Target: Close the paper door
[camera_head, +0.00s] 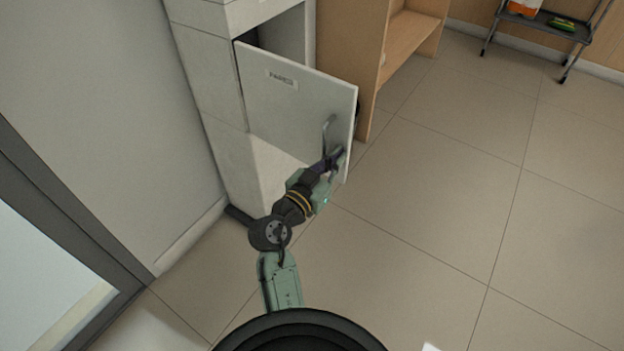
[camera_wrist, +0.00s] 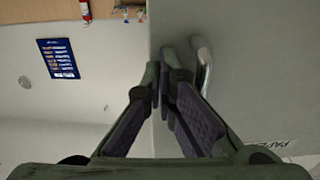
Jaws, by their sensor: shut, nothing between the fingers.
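The paper door (camera_head: 290,105) is a light grey panel with a small label near its top left and a metal handle (camera_head: 329,132) near its right edge. It stands open, swung out from the white cabinet (camera_head: 210,85). My gripper (camera_head: 338,158) is at the lower end of the handle, in front of the door's outer face near its free edge. In the wrist view, my gripper's fingers (camera_wrist: 164,75) are shut with nothing between them, beside the handle (camera_wrist: 202,62). The door (camera_wrist: 250,70) fills the right side there. I cannot tell whether the fingers touch it.
A wooden shelf unit (camera_head: 405,40) stands behind and right of the open door. A dark wheeled cart (camera_head: 545,25) is at the top right. The tiled floor (camera_head: 450,190) to the right is clear. A grey-framed glass panel (camera_head: 50,240) is at the left.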

